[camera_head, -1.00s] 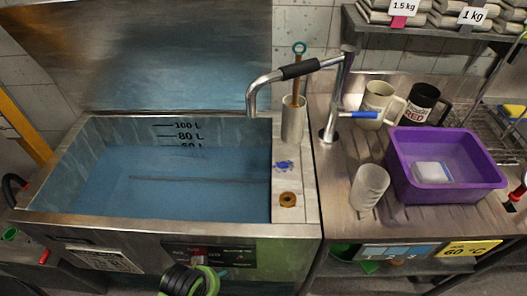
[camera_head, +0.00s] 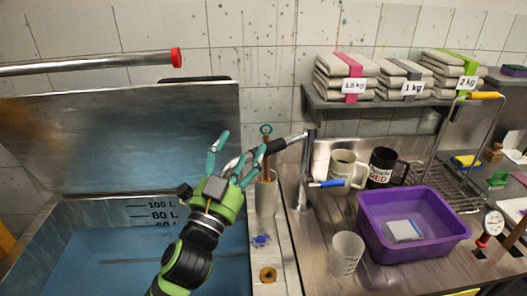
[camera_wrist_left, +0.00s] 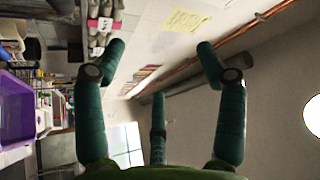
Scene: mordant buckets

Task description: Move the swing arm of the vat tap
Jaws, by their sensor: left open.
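The vat tap has a steel post (camera_head: 304,175) with a blue lever (camera_head: 328,184) on the counter right of the vat (camera_head: 130,262). Its swing arm (camera_head: 295,139) reaches left from the post top towards the vat. My left gripper (camera_head: 238,150), with teal fingers, is raised in front of the swing arm's outer part and hides much of its dark grip and spout. The fingers are spread and hold nothing; whether one touches the arm I cannot tell. My right gripper is not in view.
A steel cylinder (camera_head: 266,197) with a stick stands close below the swing arm. A white cup (camera_head: 346,254), mugs (camera_head: 346,170) and a purple tub (camera_head: 440,238) crowd the counter right of the post. A shelf with labelled bags (camera_head: 345,80) hangs above.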

